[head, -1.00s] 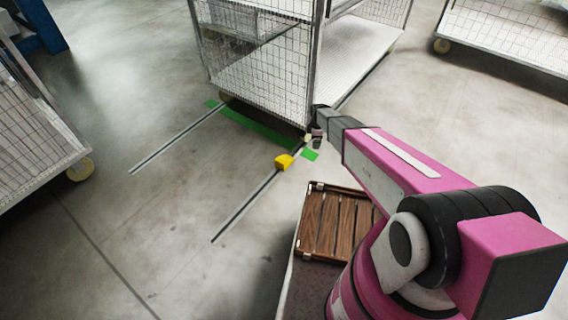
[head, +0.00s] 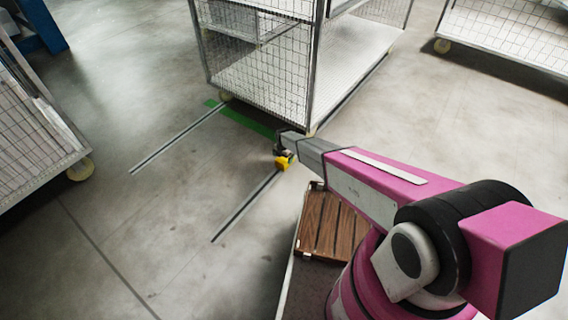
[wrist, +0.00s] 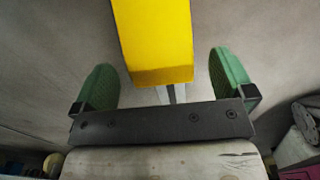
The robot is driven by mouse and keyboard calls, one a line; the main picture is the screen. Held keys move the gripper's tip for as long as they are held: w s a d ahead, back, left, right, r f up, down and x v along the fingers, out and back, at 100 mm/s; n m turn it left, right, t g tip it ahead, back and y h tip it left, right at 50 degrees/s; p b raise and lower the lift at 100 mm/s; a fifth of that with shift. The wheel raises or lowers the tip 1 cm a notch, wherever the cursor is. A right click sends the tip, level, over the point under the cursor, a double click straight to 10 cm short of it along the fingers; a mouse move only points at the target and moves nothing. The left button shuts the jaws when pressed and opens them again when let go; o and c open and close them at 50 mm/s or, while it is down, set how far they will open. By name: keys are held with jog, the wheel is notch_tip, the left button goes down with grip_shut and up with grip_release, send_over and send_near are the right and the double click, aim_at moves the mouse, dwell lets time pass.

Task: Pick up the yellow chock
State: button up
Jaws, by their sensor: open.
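The yellow chock (head: 283,163) lies on the floor near the end of a dark floor rail, in front of the wire cage trolley. In the wrist view the chock (wrist: 157,42) is large, just beyond my gripper and roughly centred between its fingers. My gripper (wrist: 165,80) is open, with one green finger pad to each side of the chock. A gap shows between the chock and each pad. In the head view my gripper (head: 284,152) is at the chock and hides its upper part.
The wire cage trolley (head: 262,80) stands just behind the chock. Green tape (head: 245,121) and rails (head: 245,206) mark the floor. A wooden slatted crate (head: 330,225) is at my front. Another cage trolley (head: 40,150) stands at left. Open floor lies left of the chock.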

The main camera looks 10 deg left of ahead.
aim_at(284, 159)
jog(key=f, duration=0.5)
jog(key=shift+w+f, duration=0.3)
jog(key=shift+w, duration=0.1)
jog(key=c, duration=1.2)
jog(key=shift+r, duration=0.1)
jog(key=shift+d+r, duration=0.1)
jog(key=shift+r, duration=0.4)
jog(key=r, duration=0.3)
jog(key=shift+s+r, duration=0.3)
jog(key=s+a+r, duration=0.5)
jog(key=s+r, duration=0.1)
jog(key=s, duration=0.3)
jog(key=shift+s+a+r, duration=0.15)
jog(key=shift+s+a, duration=0.05)
jog(key=shift+s, duration=0.2)
jog(key=o, duration=1.2)
